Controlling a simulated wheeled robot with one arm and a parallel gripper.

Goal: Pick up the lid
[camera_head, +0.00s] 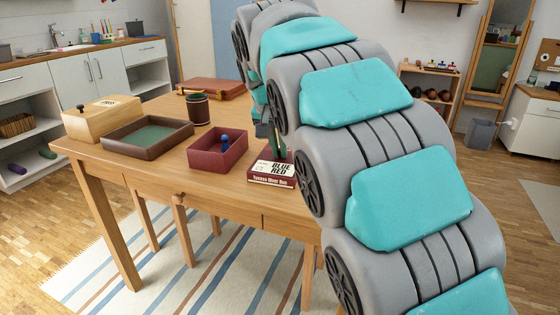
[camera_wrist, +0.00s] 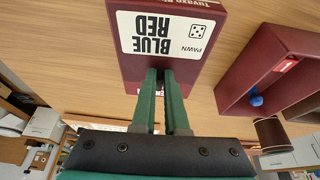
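The lid (camera_head: 272,175) is dark red with a white "BLUE RED" label. It lies flat on the table, right of the open red box (camera_head: 213,164). In the wrist view the lid (camera_wrist: 200,12) shows upside down at the top centre, with its label and a pawn and dice mark. My gripper (camera_wrist: 161,70) has two green fingers reaching to the lid's near edge in that view. A narrow gap shows between them, with part of the lid's side seen through it. Whether the fingertips touch the lid is unclear. In the head view my arm partly hides the gripper.
The red box holds a blue pawn (camera_head: 225,138). Left of it on the table (camera_head: 130,165) are a brown tray (camera_head: 120,149) with a green lining and a wooden box (camera_head: 100,122). Behind are a brown cup (camera_head: 198,112) and a brown case (camera_head: 212,90).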

